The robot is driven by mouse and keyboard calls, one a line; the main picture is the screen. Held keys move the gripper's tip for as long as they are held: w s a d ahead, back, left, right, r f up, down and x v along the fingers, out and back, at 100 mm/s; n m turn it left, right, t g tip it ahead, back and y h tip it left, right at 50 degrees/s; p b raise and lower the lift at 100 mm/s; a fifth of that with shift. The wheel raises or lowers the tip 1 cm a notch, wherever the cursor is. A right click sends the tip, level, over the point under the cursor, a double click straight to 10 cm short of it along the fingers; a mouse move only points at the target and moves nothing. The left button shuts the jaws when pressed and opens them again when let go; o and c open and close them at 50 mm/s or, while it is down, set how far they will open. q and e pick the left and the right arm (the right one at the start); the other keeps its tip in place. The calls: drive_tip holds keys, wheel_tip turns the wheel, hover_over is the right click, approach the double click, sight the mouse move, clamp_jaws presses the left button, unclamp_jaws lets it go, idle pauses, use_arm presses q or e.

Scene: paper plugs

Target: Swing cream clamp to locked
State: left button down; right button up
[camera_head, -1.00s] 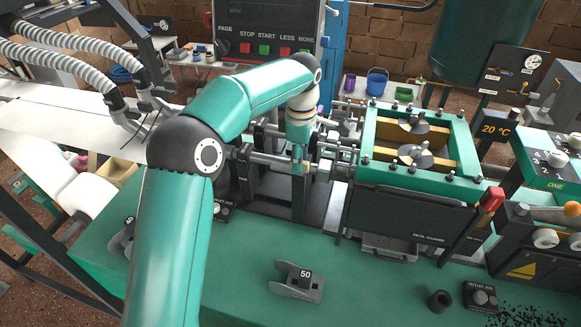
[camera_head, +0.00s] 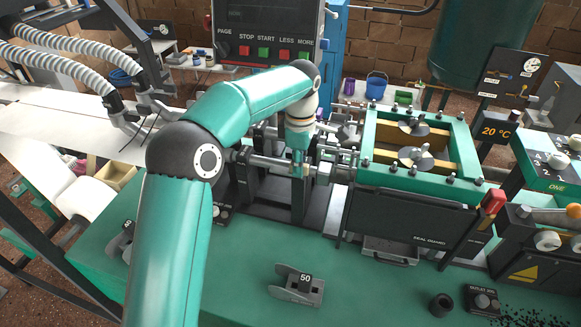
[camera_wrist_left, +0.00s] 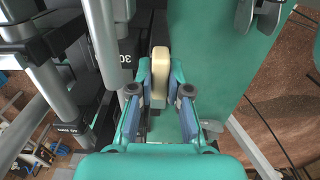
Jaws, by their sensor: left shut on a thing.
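The cream clamp (camera_wrist_left: 160,72) shows in the left wrist view as a pale, round-topped lever standing between my fingers. My left gripper (camera_wrist_left: 160,92) is shut on it, with one finger on each side. In the head view my left gripper (camera_head: 299,165) points down at the machine's shafts, just left of the green-framed box. I cannot make out the cream clamp there; my arm and the machine parts crowd that spot. The clamp's pivot and lower end are hidden. My right gripper is in neither view.
The green-framed box (camera_head: 366,140) with round metal parts stands right of my gripper. A grey block marked 50 (camera_head: 297,287) and a dark ring (camera_head: 440,304) sit on the green bench (camera_head: 235,285). A control panel (camera_head: 268,30) stands behind. The bench's front middle is mostly clear.

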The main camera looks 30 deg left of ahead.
use_arm(q)
drive_tip(key=m+p, duration=0.1)
drive_tip(key=m, duration=0.2)
drive_tip(key=shift+r+p, duration=0.15)
drive_tip(key=shift+p, duration=0.2)
drive_tip(key=m+p, duration=0.2)
drive_tip(key=m, duration=0.4)
drive_tip(key=shift+p, duration=0.3)
drive_tip(key=m+p, duration=0.2)
drive_tip(key=m, duration=0.3)
drive_tip(key=shift+m, duration=0.3)
drive_tip(key=shift+m+p, duration=0.35)
drive_tip(key=shift+m, duration=1.35)
drive_tip(key=c, duration=1.2)
unclamp_jaws()
